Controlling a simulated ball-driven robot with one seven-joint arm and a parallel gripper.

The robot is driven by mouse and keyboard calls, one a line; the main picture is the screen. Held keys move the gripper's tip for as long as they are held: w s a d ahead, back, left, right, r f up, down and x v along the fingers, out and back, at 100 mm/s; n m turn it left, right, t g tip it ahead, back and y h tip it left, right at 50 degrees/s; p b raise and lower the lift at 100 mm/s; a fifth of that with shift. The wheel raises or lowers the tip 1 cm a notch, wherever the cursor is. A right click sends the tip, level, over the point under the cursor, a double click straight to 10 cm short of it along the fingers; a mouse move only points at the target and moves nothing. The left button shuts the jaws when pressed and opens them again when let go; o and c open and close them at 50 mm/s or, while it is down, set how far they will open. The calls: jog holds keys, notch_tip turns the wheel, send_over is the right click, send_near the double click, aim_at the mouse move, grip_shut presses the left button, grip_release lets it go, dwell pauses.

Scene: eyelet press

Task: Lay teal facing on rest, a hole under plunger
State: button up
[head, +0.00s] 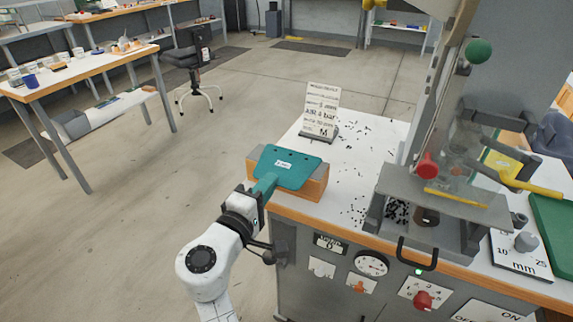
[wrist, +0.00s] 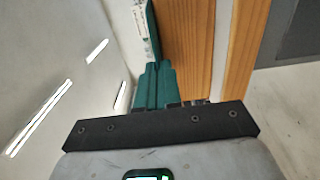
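The teal facing (head: 287,166), a flat piece with small holes along its far edge and a white label, is at the wooden box (head: 314,188) on the bench's left end. My gripper (head: 266,187) meets its near left corner. In the wrist view the teal fingers (wrist: 157,85) are close together, with the facing (wrist: 152,32) seen nearly edge-on rising from between them, beside the wood. The eyelet press (head: 440,200) stands to the right, with a dark round post (head: 427,216) low in its front opening. The plunger tip cannot be made out behind the clear guard.
A written sign (head: 321,110) stands behind the box. Loose dark eyelets (head: 358,190) scatter over the white bench top between box and press. A red knob (head: 428,165), a yellow handle (head: 530,187) and a green tray (head: 553,230) are around the press. Open floor lies left.

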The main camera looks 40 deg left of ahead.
grip_shut()
jog(key=r+p+v, duration=0.2)
jog(key=p+v, duration=0.2)
jog(key=v, duration=0.5)
dwell(0.9)
